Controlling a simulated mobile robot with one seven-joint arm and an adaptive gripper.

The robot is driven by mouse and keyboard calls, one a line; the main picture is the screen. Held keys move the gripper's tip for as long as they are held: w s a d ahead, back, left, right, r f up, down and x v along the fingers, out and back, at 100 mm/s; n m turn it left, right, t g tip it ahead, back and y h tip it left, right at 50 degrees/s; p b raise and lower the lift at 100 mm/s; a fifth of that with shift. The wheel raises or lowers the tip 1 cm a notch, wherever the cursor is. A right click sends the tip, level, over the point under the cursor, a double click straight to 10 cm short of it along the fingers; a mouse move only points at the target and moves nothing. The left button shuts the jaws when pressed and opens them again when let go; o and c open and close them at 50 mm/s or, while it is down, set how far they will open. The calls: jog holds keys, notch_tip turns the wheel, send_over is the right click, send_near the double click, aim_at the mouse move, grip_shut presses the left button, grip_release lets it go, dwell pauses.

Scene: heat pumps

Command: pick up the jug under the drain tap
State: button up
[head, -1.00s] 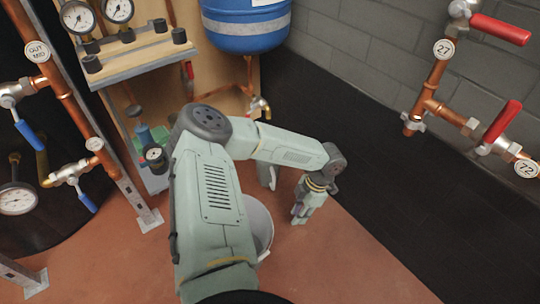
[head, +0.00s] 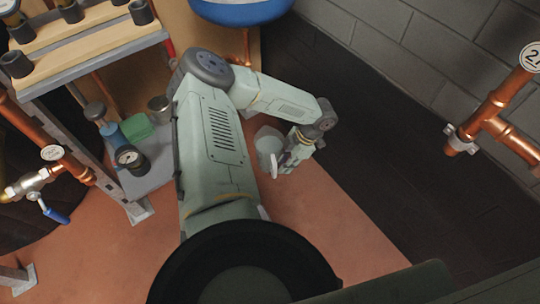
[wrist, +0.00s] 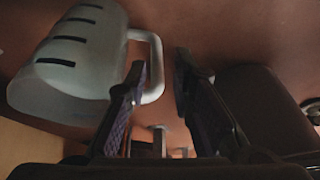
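The jug (head: 267,143) is pale, with dark marks on its side, and stands on the floor beside my gripper (head: 284,168). In the wrist view the jug (wrist: 75,65) fills the upper left, with its handle (wrist: 155,65) towards the right. My gripper (wrist: 164,70) is open there. The outer bar of the handle shows in the gap between the two fingers, close to the left finger. I cannot tell whether the left finger is inside the handle loop or in front of it.
A metal stand (head: 110,60) with a low shelf holding a green block (head: 138,127) and a metal cup (head: 160,107) is on the left. A blue tank (head: 240,10) hangs above. Copper pipework (head: 490,115) is at right. Floor in front of my gripper looks clear.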

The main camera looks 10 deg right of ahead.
aim_at(276, 172)
jog(key=b+x, duration=0.1)
jog(key=x, duration=0.2)
jog(key=b+x, duration=0.1)
jog(key=x, duration=0.3)
jog(key=shift+w, duration=0.25)
jog(key=shift+c, duration=0.2)
grip_shut()
jog(key=shift+r, duration=0.1)
